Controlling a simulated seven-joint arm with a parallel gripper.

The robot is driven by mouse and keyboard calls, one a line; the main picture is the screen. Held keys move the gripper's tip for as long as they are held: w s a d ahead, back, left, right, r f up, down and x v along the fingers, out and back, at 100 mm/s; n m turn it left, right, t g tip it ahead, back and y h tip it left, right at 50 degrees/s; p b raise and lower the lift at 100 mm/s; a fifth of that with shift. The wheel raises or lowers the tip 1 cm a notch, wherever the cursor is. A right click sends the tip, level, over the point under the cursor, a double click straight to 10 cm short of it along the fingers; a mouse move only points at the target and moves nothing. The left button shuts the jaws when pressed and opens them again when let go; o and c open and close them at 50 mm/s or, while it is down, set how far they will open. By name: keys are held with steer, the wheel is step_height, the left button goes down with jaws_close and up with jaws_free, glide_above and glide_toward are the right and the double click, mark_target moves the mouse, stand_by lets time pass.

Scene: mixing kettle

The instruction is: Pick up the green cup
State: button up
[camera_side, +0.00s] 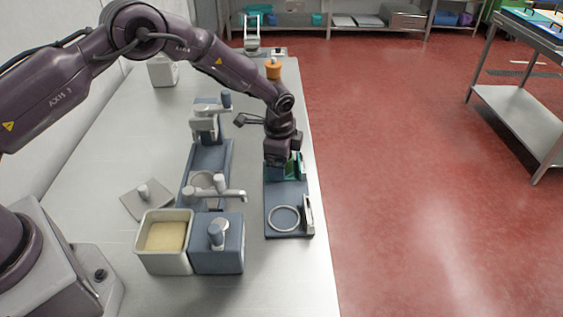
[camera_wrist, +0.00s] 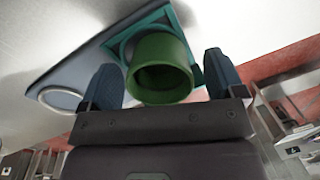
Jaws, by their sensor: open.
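The green cup (camera_wrist: 160,68) shows large in the wrist view, its round opening facing the camera. It stands at a teal square frame (camera_wrist: 203,62) on a blue-grey base plate (camera_wrist: 85,75). My gripper (camera_wrist: 166,80) is open, with one finger on each side of the cup. I cannot tell whether the fingers touch it. In the side view my gripper (camera_side: 283,160) is low over the far part of the base plate (camera_side: 284,195), and only a sliver of the green cup (camera_side: 297,160) shows beside it.
A pale ring (camera_side: 284,218) lies on the near part of the base plate. To the left stand a grey dispenser device (camera_side: 208,150), a bin of pale powder (camera_side: 165,236) and a blue-grey box (camera_side: 218,255). An orange object (camera_side: 273,70) stands farther back. The table's right edge is close.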

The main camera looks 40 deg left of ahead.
steer(key=c, duration=1.1)
